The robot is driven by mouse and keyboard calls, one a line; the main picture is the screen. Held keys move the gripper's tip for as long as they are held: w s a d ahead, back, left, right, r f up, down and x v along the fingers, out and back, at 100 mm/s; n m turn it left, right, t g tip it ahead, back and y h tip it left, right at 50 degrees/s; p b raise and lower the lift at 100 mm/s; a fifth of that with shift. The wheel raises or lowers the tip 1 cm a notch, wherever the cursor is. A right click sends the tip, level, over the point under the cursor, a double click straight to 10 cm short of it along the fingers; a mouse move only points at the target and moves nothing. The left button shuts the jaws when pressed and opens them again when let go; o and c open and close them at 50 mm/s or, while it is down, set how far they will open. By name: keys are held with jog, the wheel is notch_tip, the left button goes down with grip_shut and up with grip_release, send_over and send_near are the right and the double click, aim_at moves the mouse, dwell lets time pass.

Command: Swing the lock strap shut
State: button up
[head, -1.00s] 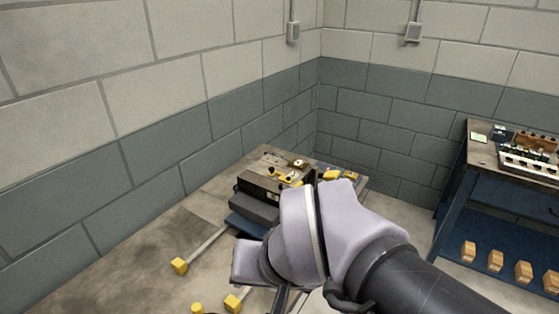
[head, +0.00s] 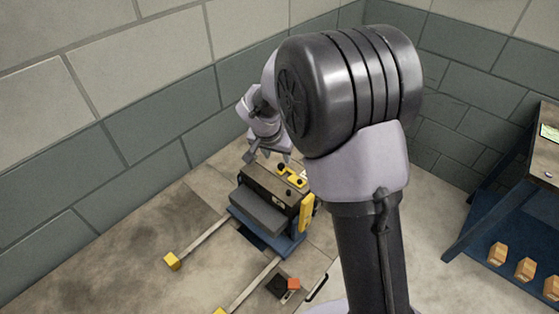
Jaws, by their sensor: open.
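The mould (head: 264,212), a dark block with a brownish top, stands on a blue base (head: 290,243) in the lower middle of the head view. A long yellow piece (head: 307,212), which looks like the lock strap, is upright along its right side. I cannot tell whether it is latched. Yellow fittings (head: 291,176) and dark knobs sit on the mould's top. My gripper (head: 267,156) is small in view, fingers down and apart, just above and behind the mould's far edge. It holds nothing that I can see. My arm hides the area to the right.
The wall is close behind.

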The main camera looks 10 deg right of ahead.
aim_at(281, 165)
jog(key=b+x, duration=0.1)
jog(key=x, duration=0.6)
grip_shut()
dwell(1.2)
